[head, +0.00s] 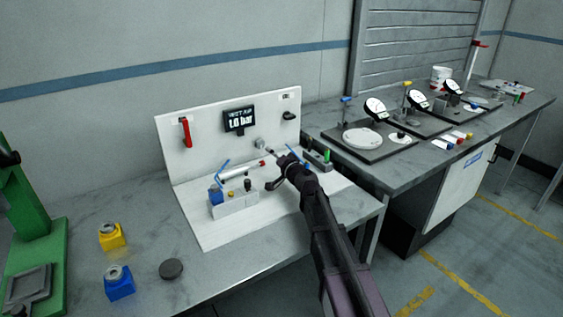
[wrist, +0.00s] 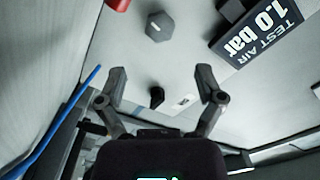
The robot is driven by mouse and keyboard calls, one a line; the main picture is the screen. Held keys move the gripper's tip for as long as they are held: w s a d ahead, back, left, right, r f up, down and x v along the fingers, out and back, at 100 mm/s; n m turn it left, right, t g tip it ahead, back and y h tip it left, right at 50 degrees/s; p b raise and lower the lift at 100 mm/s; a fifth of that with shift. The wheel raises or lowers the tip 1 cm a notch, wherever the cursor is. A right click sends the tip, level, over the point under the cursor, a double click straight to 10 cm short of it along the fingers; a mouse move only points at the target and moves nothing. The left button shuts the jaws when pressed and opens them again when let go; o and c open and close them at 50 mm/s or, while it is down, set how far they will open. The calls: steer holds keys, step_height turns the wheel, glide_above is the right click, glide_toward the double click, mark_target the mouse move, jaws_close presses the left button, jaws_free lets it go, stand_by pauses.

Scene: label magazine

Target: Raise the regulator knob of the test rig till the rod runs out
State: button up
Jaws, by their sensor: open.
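The test rig (head: 215,160) is a white panel and base on the bench. Its dark display (head: 240,121) reads TEST AIR 1.0 bar, and it shows in the wrist view (wrist: 258,32). A grey knob (head: 259,143) is below the display; in the wrist view it is a faceted knob (wrist: 160,26) with a pale mark. A black knob (head: 289,116) is at the panel's right; it also shows in the wrist view (wrist: 157,96). I cannot tell for certain which is the regulator. A cylinder (head: 238,173) lies below; its rod is unclear. My gripper (wrist: 161,72) is open and empty before the panel.
A red handle (head: 186,132) is on the panel's left. Yellow (head: 111,237) and blue (head: 119,283) blocks stand front left. A second bench (head: 410,150) with dial gauges stands right.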

steer(key=shift+v, duration=2.3)
